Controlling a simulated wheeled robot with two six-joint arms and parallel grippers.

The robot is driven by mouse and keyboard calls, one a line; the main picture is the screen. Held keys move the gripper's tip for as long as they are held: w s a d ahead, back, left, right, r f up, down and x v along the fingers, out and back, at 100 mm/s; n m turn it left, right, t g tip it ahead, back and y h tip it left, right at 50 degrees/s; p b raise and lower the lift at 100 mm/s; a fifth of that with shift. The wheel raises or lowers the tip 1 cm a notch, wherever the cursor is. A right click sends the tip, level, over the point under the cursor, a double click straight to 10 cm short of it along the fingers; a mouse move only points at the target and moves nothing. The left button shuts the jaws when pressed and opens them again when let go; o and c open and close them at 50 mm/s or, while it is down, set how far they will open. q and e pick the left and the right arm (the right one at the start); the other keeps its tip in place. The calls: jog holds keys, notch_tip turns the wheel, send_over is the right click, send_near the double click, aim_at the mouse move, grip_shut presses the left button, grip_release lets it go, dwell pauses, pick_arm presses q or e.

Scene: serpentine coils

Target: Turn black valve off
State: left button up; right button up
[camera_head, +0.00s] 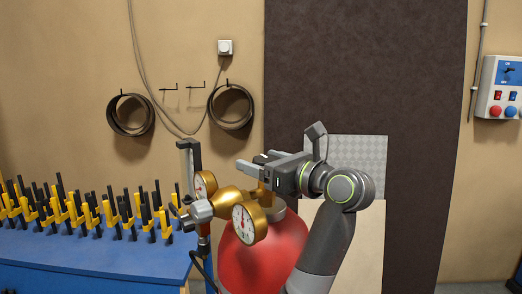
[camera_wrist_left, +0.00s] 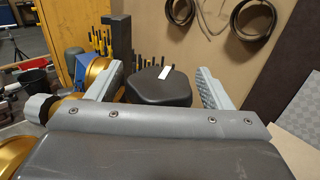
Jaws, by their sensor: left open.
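The black valve (camera_wrist_left: 160,88) is a dark rounded knob with a white mark on top, seen in the left wrist view. It sits between the two grey fingers of my left gripper (camera_wrist_left: 158,72), with a gap visible on each side. In the head view my left gripper (camera_head: 252,164) is open and points left above the brass regulator (camera_head: 232,201) on the red cylinder (camera_head: 262,255). I cannot make out the black valve clearly there, as the gripper covers that area. My right gripper is not in view.
Two round gauges (camera_head: 243,225) sit on the regulator, close to my gripper. A blue bench (camera_head: 95,262) with several yellow and black clamps (camera_head: 90,215) stands at the left. Dark coils (camera_head: 131,115) hang on the wall. A switch box (camera_head: 498,88) is at the right.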

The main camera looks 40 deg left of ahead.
pick_arm(q)
jog(key=shift+a, duration=0.4)
jog(key=shift+d, duration=0.1)
jog(key=c, duration=1)
jog(key=shift+w+f+m+t+h+b, duration=0.1)
jog(key=shift+m+t+h+b, duration=0.3)
jog(key=shift+m+t, duration=0.65)
jog(key=shift+w+m+t+h, duration=0.15)
jog(key=shift+m+t+h, duration=0.45)
jog(key=shift+t, duration=0.55)
jog(key=shift+w+m+t+h, duration=0.1)
jog(key=shift+m+t+h, duration=0.45)
jog(key=shift+t, duration=0.55)
jog(key=o, duration=1)
jog(key=shift+d, duration=0.1)
